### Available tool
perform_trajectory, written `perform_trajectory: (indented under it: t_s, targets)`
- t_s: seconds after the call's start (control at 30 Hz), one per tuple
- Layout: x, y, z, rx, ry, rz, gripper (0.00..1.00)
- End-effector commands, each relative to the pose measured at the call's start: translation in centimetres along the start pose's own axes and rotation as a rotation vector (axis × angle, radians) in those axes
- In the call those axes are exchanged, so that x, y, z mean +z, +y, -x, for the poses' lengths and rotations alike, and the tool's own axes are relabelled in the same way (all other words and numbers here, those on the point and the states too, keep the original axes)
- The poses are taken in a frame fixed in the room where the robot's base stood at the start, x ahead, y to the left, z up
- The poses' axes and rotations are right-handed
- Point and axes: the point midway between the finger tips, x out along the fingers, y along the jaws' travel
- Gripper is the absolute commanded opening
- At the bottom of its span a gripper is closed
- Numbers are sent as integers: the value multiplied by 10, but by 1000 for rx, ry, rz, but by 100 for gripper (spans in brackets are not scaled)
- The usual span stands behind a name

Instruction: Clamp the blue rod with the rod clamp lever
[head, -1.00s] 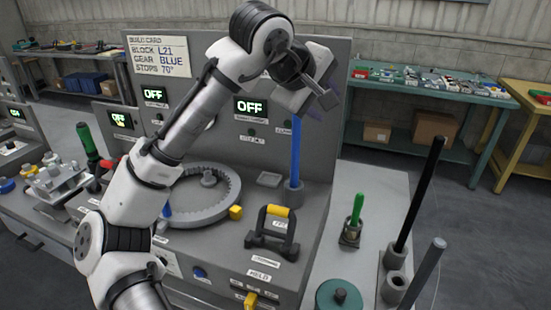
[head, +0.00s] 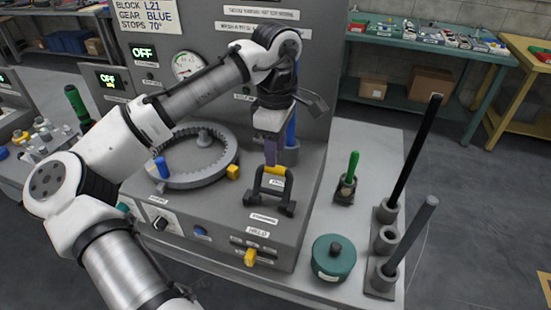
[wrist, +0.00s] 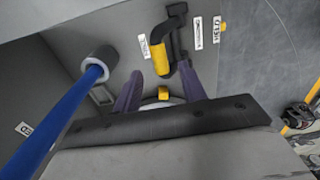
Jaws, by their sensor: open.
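The blue rod (head: 291,127) stands upright in a grey socket on the bench unit, partly hidden by my gripper in the head view. In the wrist view the rod (wrist: 58,122) runs along the left into its socket. The clamp lever, a black frame with a yellow grip (head: 274,171), sits in front of the rod. My gripper (head: 270,160) points down just above the grip, its purple fingers apart. In the wrist view the yellow grip (wrist: 160,58) lies between and beyond the fingertips; I cannot tell whether they touch it.
A toothed grey ring (head: 190,180) with a blue peg lies left of the lever. A green-handled tool (head: 352,168), a teal round part (head: 333,258) and black (head: 418,150) and grey (head: 410,235) rods stand to the right. A yellow tab (head: 250,257) is on the front.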

Motion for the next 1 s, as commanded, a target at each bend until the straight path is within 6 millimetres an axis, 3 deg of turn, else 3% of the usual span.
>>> perform_trajectory:
  t_s: [0.1,0.3,0.67,0.9,1.0]
  targets:
    - [0,-1,-20,-1,-2,-2,42]
    - [0,0,-40,0,0,-1,42]
    - [1,0,-45,2,-1,-2,40]
    - [0,0,-44,2,-1,-2,9]
    - [0,0,-44,2,-1,-2,0]
